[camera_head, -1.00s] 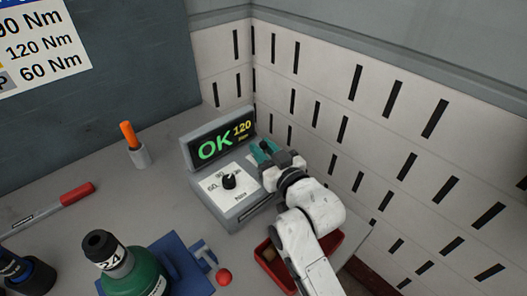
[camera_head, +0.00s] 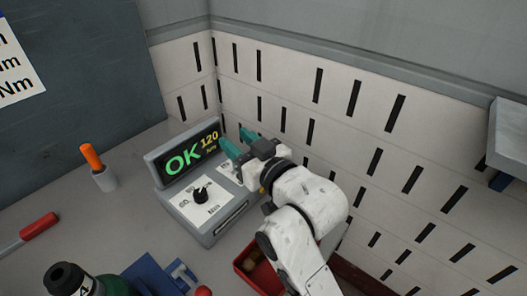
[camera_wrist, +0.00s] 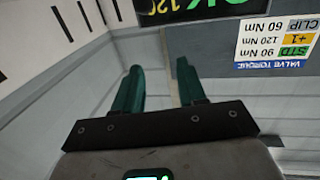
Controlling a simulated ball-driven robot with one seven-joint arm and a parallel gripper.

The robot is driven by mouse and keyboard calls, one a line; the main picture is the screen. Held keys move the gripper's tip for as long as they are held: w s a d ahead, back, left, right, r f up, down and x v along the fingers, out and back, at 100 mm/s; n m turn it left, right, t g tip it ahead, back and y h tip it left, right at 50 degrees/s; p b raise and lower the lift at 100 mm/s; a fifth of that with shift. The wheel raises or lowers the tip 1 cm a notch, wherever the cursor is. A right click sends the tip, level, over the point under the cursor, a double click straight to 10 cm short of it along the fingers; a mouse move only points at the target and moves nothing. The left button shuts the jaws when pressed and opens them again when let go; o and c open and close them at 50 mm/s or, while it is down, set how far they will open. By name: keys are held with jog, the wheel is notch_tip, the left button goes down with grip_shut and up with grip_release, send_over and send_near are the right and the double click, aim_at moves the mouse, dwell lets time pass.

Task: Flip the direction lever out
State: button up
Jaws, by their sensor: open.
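My gripper (camera_head: 238,141) is open at the right end of the lit display, above the right side of the grey console (camera_head: 205,228). Its teal fingers are apart with nothing between them in the wrist view (camera_wrist: 159,67). In the head view a pale T-shaped piece (camera_head: 182,275) stands on a blue holder (camera_head: 148,275) at the bottom, with a red knob (camera_head: 203,291) beside it, cut by the frame edge. I cannot tell whether either is the direction lever. My gripper is well away from both.
The console has a black dial (camera_head: 201,195) and a display (camera_head: 184,160) reading OK 120. A red bin (camera_head: 247,277) lies below my arm. An orange-handled tool stands in a cup (camera_head: 105,180). A slotted wall (camera_head: 330,110) rises behind; a grey box (camera_head: 508,140) is at far right.

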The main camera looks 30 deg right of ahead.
jog(key=s+r+p, duration=0.3)
jog(key=s+r, duration=0.1)
jog(key=s, duration=0.5)
jog(key=shift+s+r, duration=0.3)
jog(key=shift+r, duration=0.1)
